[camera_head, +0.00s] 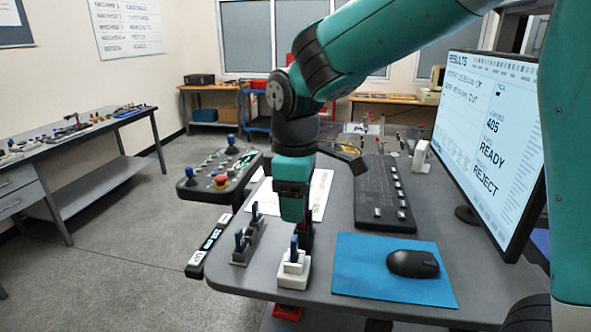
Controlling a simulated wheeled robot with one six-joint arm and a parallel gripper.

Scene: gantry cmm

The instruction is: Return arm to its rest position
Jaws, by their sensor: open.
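My teal and black arm comes in from the upper right and bends down over the desk. My gripper (296,225) points down just above and behind a small white stepped block (293,270) near the desk's front left edge. A dark blue upright piece (294,247) stands in the block. The gripper's fingertips are partly hidden behind this piece, and I cannot see a gap between them. No held thing shows.
A grey holder (248,243) with blue-topped pieces stands left of the block. A control panel with joysticks (220,178), a keyboard (383,190), a monitor (490,130) and a mouse (413,263) on a blue mat (365,285) surround the arm. Open floor lies left.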

